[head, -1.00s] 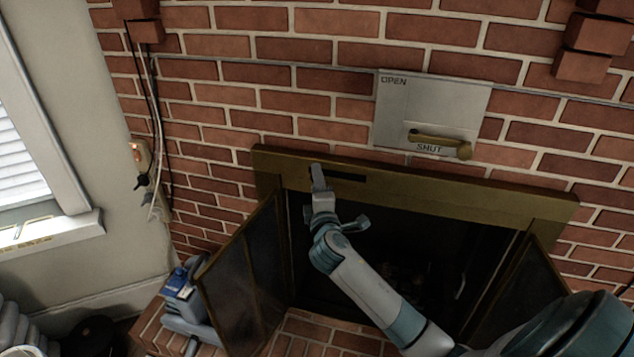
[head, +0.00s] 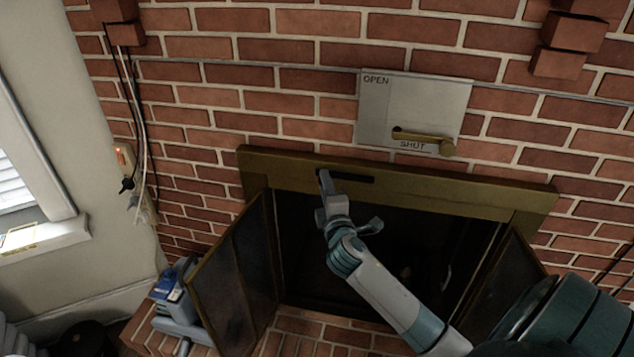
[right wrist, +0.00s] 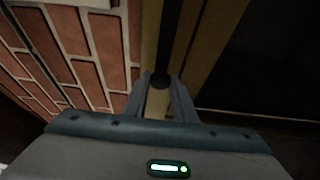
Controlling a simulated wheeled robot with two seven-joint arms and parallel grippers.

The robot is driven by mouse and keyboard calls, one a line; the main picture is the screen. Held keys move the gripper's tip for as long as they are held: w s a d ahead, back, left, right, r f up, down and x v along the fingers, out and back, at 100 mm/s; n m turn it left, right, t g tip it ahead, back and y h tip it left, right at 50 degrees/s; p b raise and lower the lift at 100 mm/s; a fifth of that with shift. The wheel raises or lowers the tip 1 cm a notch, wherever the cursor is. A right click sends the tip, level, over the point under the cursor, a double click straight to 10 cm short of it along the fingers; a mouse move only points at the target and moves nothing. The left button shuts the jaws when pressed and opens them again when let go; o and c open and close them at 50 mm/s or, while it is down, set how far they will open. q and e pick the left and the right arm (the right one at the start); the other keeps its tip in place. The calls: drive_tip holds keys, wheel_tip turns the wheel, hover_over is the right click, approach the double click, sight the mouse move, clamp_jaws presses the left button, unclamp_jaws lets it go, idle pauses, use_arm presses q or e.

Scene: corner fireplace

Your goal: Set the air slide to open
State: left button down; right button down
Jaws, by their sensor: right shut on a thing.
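The air slide is a dark, narrow bar (head: 352,178) along the brass top rail of the fireplace frame (head: 450,195). My right gripper (head: 325,180) is at the left end of this bar in the head view. In the right wrist view, the fingers of my right gripper (right wrist: 160,90) stand on either side of the dark rounded end of the air slide (right wrist: 159,78) and are shut on it. The rest of the bar runs away from the fingers. No open or shut marking on the slide is readable. My left gripper is not in view.
A grey damper plate (head: 425,105) marked OPEN and SHUT, with a brass handle (head: 423,140), is above the frame. Two glass doors, left (head: 235,280) and right (head: 508,290), stand swung outward. A blue-grey object (head: 178,305) sits on the hearth at left.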

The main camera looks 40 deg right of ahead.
drive_tip(key=shift+s+d+f, duration=0.1)
drive_tip(key=shift+f, duration=0.05)
drive_tip(key=c, duration=1.5)
unclamp_jaws()
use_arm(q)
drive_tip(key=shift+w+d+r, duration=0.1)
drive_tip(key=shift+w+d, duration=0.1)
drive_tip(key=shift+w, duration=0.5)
use_arm(e)
drive_tip(key=shift+o, duration=0.2)
drive_tip(key=shift+s+d, duration=0.15)
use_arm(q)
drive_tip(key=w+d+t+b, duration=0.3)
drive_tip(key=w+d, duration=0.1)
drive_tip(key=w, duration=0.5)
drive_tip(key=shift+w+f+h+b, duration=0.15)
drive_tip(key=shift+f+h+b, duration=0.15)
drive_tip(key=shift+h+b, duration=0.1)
use_arm(e)
drive_tip(key=v, duration=1.7)
drive_tip(key=shift+s, duration=0.2)
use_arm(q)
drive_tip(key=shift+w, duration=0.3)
